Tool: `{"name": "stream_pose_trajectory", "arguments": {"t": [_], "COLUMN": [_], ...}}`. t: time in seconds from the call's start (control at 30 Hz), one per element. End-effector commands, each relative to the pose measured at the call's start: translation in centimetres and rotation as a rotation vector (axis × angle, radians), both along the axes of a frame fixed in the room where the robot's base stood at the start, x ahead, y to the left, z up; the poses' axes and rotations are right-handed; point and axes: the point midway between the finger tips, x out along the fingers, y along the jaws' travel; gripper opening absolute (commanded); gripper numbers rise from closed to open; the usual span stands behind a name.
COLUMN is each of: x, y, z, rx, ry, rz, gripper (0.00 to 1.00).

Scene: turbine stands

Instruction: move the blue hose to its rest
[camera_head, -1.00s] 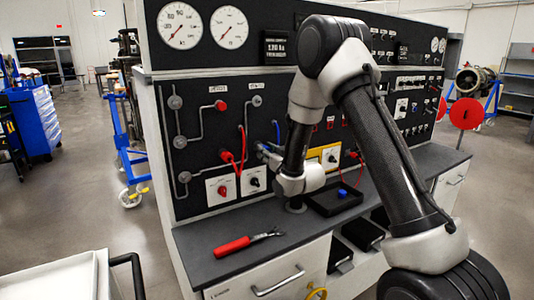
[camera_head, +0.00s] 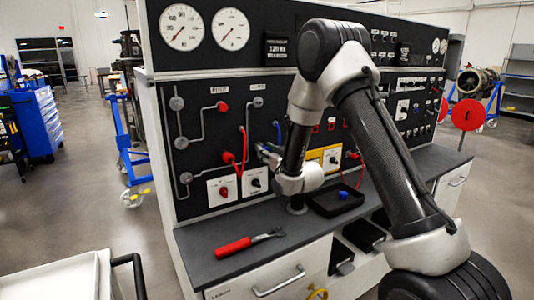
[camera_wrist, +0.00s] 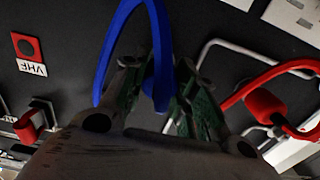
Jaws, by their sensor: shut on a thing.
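The blue hose (camera_head: 278,132) shows as a short curved piece against the black panel, just above and right of my gripper (camera_head: 266,152). In the wrist view the blue hose (camera_wrist: 106,52) is a large loop. One end of it runs down between the green-padded fingers of my gripper (camera_wrist: 160,82), which are shut on it. The other side of the loop hangs outside the left finger. My arm hides part of the panel, and I cannot make out which fitting is the hose's rest.
A red hose (camera_head: 243,150) hangs on the panel left of my gripper, and its red end (camera_wrist: 265,107) shows at right in the wrist view. A red-handled tool (camera_head: 236,246) and a black tray (camera_head: 322,205) with a blue cap (camera_head: 343,194) lie on the bench.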

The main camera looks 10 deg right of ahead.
Motion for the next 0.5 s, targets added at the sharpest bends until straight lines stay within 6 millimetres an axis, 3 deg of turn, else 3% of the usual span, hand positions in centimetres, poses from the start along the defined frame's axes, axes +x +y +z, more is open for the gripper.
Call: {"name": "stream_pose_trajectory", "arguments": {"t": [0.37, 0.4, 0.5], "x": [0.67, 0.68, 0.62], "y": [0.27, 0.27, 0.25], "z": [0.51, 0.51, 0.45], "rx": [0.002, 0.002, 0.001], "ry": [-0.012, -0.012, -0.010], "rz": [0.003, 0.003, 0.003], "gripper": [0.00, 0.30, 0.49]}}
